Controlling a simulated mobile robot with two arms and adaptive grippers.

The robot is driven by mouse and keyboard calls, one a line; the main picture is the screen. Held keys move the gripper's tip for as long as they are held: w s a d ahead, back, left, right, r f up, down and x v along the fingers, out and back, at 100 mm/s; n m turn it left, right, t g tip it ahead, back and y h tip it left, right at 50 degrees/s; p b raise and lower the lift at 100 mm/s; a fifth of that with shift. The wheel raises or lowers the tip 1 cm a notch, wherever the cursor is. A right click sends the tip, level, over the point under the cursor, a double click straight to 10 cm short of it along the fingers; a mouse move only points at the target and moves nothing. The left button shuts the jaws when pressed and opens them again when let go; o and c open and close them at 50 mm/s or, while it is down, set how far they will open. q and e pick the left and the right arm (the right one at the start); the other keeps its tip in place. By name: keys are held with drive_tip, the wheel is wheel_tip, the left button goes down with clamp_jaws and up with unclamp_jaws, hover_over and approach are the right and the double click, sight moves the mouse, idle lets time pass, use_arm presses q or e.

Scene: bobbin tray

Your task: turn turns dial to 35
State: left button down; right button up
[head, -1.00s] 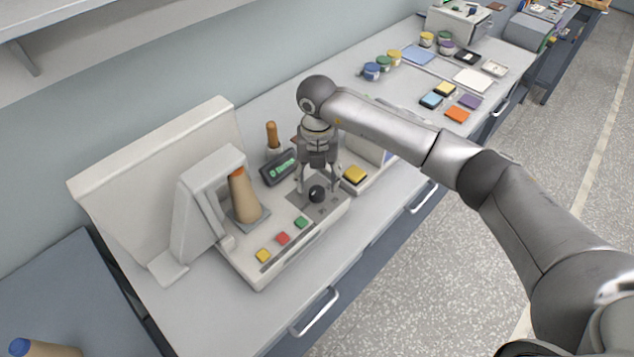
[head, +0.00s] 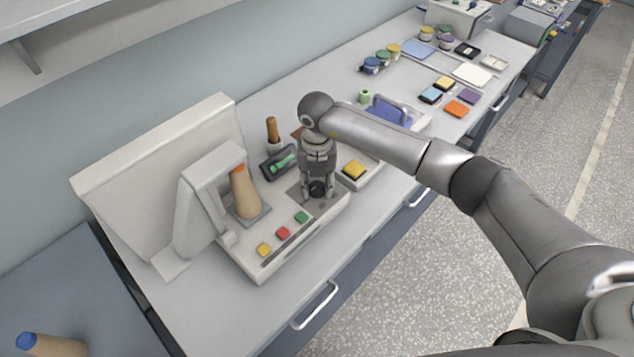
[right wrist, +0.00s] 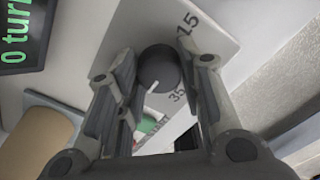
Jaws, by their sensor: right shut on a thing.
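The turns dial (head: 318,188) is a round black knob on the grey plate of the winding machine (head: 250,262). My right gripper (head: 318,192) points down over it and is shut on it. In the right wrist view the dial (right wrist: 158,70) sits between the two fingers of the gripper (right wrist: 160,88). Its white pointer line aims down and left in that picture. The printed numbers 15 and 35 show on the plate; the line points at neither, and other marks are hidden. The display (right wrist: 22,35) reads "0 tur", cut off by the frame. My left gripper is not in view.
A tan cone (head: 243,193) stands on the machine left of the dial. Yellow, red (head: 283,233) and green buttons line its front. A box with a yellow pad (head: 353,169) stands close right of my gripper. Jars and coloured pads lie farther along the bench.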

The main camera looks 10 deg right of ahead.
drive_tip(key=shift+f+n+b, duration=0.15)
drive_tip(key=shift+n+b, duration=0.35)
drive_tip(key=shift+b, duration=0.35)
drive_tip(key=n+b, duration=0.8)
drive_tip(key=b, duration=0.2)
drive_tip(key=shift+w, duration=0.1)
drive_tip(key=shift+n+b, duration=1.1)
drive_tip(key=shift+n, duration=0.3)
drive_tip(key=shift+r, duration=0.2)
drive_tip(key=o, duration=1)
drive_tip(key=shift+o, duration=0.2)
